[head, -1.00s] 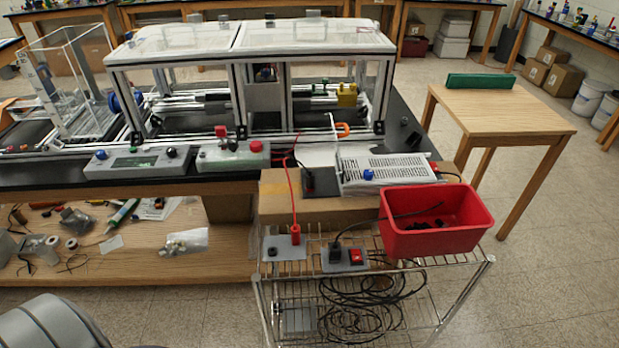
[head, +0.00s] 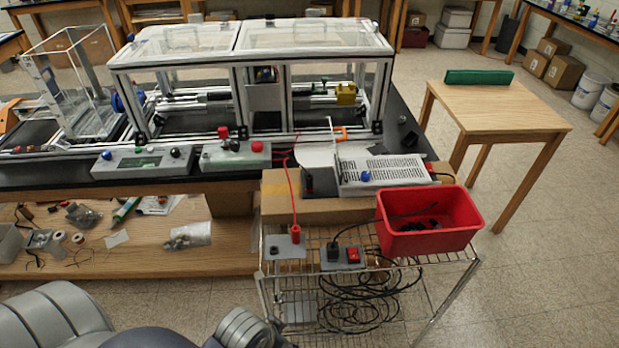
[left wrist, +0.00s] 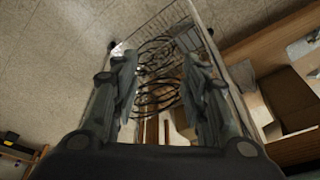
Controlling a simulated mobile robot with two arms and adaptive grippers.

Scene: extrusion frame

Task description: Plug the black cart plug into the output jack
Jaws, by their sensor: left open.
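The black cart plug (head: 333,251) stands upright in a grey box with a red switch (head: 353,256), on the wire cart's top shelf. To its left is another grey box (head: 284,252) with a red plug (head: 296,234) and a black round fitting (head: 273,250). I cannot tell which socket is the output jack. A dark plug (head: 307,180) is at the left end of the white perforated unit. My left gripper (left wrist: 157,62) is open and empty in its wrist view, with the cart and black cables beyond it. It is outside the head view, as is the right gripper.
A red bin (head: 430,238) stands on the cart's right side. Coiled black cables (head: 355,300) hang below the top shelf.

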